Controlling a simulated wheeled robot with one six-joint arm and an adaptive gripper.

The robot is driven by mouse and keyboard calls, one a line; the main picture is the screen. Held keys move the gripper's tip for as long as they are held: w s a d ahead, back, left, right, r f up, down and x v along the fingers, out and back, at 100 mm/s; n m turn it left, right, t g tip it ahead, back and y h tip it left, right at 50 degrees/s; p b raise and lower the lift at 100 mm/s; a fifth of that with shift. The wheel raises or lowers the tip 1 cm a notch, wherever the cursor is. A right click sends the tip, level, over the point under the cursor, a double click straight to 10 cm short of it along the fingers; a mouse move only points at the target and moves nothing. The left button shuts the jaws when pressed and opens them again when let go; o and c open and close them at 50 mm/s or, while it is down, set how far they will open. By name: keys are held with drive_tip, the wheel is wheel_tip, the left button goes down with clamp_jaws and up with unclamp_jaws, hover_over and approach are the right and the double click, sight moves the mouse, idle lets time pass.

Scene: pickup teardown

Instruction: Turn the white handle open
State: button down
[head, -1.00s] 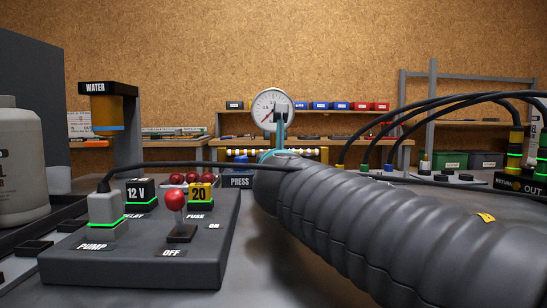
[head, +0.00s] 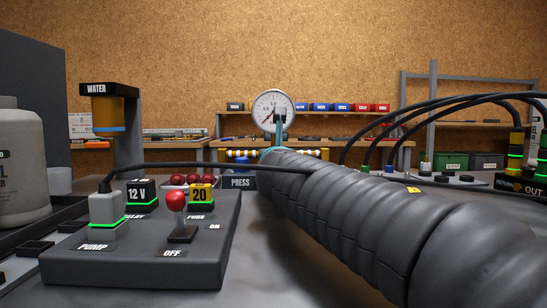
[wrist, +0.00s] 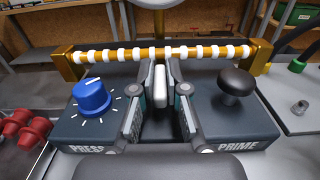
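The white handle (wrist: 160,86) is a short upright pale lever between the PRESS and PRIME blocks in the wrist view. My gripper (wrist: 160,98) is open around it, one finger on each side. Narrow dark gaps seem to show between the handle and both fingers, so contact cannot be told. In the head view my gripper is mostly hidden behind my dark ribbed arm, with a bit of teal showing near the PRESS label. The handle cannot be made out there.
A blue knob (wrist: 91,96) stands left of my gripper and a black knob (wrist: 237,84) right. A gold rail with white rings (wrist: 165,53) runs behind. A round gauge (head: 265,107) stands beyond. A control box with a red-tipped switch (head: 176,202) sits at front left.

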drive_tip(key=shift+d+n+y+p, duration=0.1)
drive_tip(key=shift+n+y+p, duration=0.25)
drive_tip(key=shift+n+y, duration=0.55)
drive_tip(key=shift+w+d+n+g+y+p, duration=0.1)
drive_tip(key=shift+n+g+y+p, duration=0.25)
drive_tip(key=shift+n+y, duration=0.8)
drive_tip(key=shift+n+g+y+p, duration=0.25)
drive_tip(key=shift+n+g+y, duration=0.2)
drive_tip(key=shift+y, duration=1.3)
drive_tip(key=shift+n+g+y, duration=1.6)
drive_tip(key=shift+n+y, duration=0.2)
drive_tip(key=shift+y, duration=0.5)
drive_tip(key=shift+n+g+y, duration=0.3)
drive_tip(key=shift+y, duration=0.1)
drive_tip(key=shift+r, duration=0.1)
drive_tip(key=c, duration=1.2)
unclamp_jaws()
wheel_tip(320, 180, up, 10)
drive_tip(key=shift+f, duration=0.1)
